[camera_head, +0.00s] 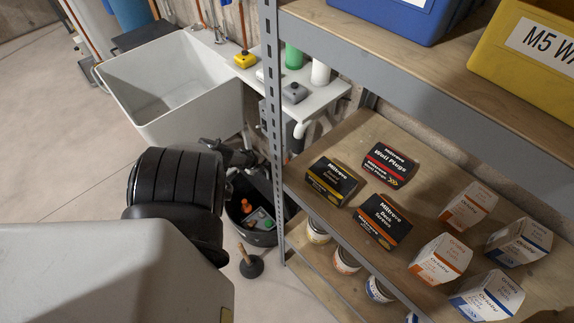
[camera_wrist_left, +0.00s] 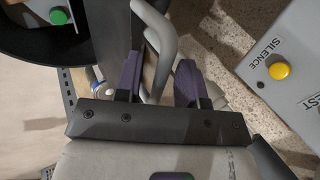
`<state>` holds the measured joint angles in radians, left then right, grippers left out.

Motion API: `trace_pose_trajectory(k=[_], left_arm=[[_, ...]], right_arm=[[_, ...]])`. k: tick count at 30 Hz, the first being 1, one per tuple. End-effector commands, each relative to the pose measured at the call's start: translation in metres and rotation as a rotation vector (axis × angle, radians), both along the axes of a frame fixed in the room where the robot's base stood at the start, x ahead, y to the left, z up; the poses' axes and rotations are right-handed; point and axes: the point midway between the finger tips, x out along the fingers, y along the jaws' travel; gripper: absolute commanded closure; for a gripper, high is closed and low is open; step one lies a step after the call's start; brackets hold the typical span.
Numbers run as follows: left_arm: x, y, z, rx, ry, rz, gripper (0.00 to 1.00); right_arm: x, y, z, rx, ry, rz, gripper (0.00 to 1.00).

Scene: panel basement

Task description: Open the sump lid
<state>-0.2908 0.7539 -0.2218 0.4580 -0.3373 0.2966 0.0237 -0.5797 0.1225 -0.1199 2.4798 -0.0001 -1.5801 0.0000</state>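The black round sump basin (camera_head: 265,237) sits on the floor under the sink, with orange and grey parts showing inside. A dark plate, seemingly the sump lid, stands raised at the basin's back (camera_head: 262,180). In the left wrist view the plate (camera_wrist_left: 116,32) is seen nearly edge-on. A grey bent handle (camera_wrist_left: 167,42) is beside it. My left gripper (camera_wrist_left: 160,60) has one purple finger on each side of this handle; whether they press on it is unclear. In the head view my left gripper (camera_head: 238,155) is partly hidden behind my arm. My right gripper is out of view.
The white sink (camera_head: 165,85) is just behind my left arm. A metal shelf post (camera_head: 272,130) stands close on the right, with boxes (camera_head: 385,220) on its shelf. A plunger (camera_head: 250,265) stands before the basin. A grey alarm panel (camera_wrist_left: 285,75) is close right of my gripper.

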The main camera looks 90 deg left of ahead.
Motion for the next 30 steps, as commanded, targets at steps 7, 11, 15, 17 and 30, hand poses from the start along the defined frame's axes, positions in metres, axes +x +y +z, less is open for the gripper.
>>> trace_pose_trajectory(k=[7, 11, 15, 17, 30], left_arm=[[-0.002, -0.001, 0.005, 0.0, 0.001, -0.002, 0.64], [-0.007, -0.005, 0.017, -0.001, 0.002, -0.001, 0.64], [-0.016, -0.012, 0.037, -0.001, 0.003, -0.003, 0.64], [-0.02, -0.016, 0.046, -0.002, 0.002, -0.002, 0.64], [-0.047, -0.038, 0.102, -0.002, 0.001, -0.001, 0.64]], right_arm=[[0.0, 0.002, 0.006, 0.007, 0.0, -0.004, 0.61], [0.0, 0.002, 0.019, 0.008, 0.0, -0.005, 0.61], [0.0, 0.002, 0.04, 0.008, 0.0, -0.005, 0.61], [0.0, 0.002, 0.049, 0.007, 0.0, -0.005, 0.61], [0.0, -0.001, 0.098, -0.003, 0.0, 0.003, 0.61]])
